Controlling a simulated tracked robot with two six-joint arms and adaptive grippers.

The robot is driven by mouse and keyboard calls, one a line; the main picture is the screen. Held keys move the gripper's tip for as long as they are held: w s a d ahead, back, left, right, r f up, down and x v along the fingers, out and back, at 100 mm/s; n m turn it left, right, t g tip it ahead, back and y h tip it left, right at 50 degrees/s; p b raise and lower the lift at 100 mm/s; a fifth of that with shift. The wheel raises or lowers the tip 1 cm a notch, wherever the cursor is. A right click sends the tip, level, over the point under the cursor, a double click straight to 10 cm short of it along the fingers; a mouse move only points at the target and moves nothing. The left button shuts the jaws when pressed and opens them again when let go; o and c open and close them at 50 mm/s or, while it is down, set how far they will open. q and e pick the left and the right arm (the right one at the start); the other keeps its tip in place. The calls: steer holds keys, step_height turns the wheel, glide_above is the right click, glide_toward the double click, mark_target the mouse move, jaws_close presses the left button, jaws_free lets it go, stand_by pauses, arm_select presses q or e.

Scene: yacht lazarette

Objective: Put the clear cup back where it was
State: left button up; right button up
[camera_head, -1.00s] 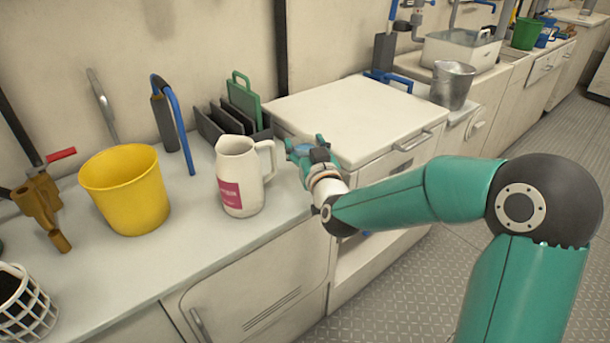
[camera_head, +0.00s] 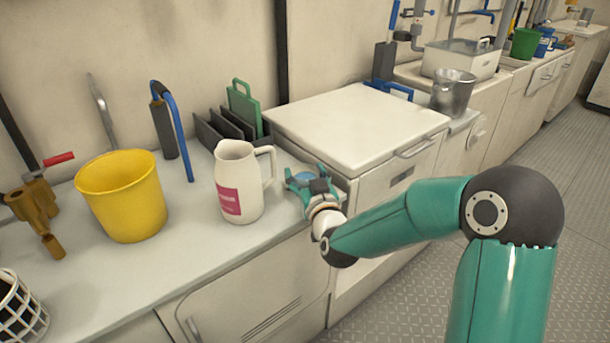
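My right gripper (camera_head: 304,178) is low over the counter, just right of the white jug and beside the white-topped cabinet. A small bluish patch (camera_head: 303,175) shows between its teal fingers. I cannot tell whether this is the clear cup or part of the gripper, nor whether the fingers are closed on it. No clear cup can be made out with certainty elsewhere. My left gripper is out of view.
The white jug (camera_head: 238,182) with a pink label stands close left of the gripper, its handle towards it. A yellow bucket (camera_head: 121,195) is further left. A dark rack (camera_head: 225,128) with a green board (camera_head: 243,106) is behind. The cabinet top (camera_head: 355,122) is clear.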

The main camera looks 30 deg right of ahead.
steer(key=shift+o, duration=1.2)
steer(key=shift+r, duration=0.15)
steer(key=shift+s+a, duration=0.15)
steer(key=shift+s, duration=0.2)
steer(key=b+v, duration=0.7)
steer(key=v, duration=0.4)
steer(key=shift+s, duration=0.1)
